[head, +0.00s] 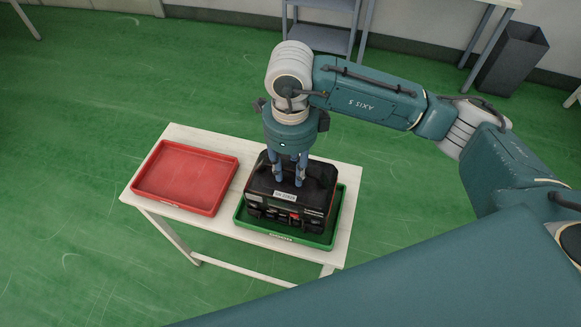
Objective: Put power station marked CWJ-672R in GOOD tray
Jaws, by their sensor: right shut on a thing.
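A black power station (318,200) with a small white label on its top front edge sits upright in or just over the green tray (335,232); I cannot tell if its underside touches the tray. The label is too small to read surely. My right gripper (289,178) points straight down, shut on the power station at its top. The green tray has a small light marking on its front rim, also too small to read. My left gripper is not in view.
A red tray (185,178) lies empty on the left of the white table (255,142). A grey shelf (322,36) and a dark bin (510,60) stand by the back wall. The green floor around the table is clear.

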